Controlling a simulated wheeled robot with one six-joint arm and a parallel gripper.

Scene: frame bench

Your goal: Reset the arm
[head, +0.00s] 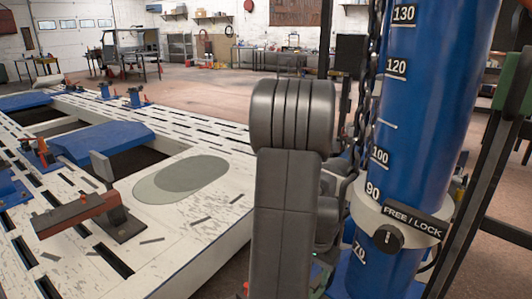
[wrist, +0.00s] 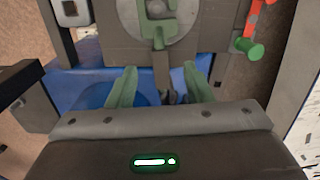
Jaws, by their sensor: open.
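My arm (head: 289,170) stands upright in the middle of the head view, a dark grey link with a rounded, ribbed top. My gripper is hidden in that view. In the wrist view, my gripper (wrist: 160,80) shows as two green fingers spread well apart with nothing between them. Beyond the fingers are a blue surface (wrist: 88,87) and a grey round plate with a green fitting (wrist: 157,14). I cannot tell how far they are from the fingertips.
A blue column (head: 425,110) with a number scale and a FREE / LOCK collar (head: 408,222) stands close at right, a chain (head: 366,85) beside it. A white slotted bench (head: 185,235) with clamps (head: 80,212) fills the left. A green knob (wrist: 250,49) is right of the fingers.

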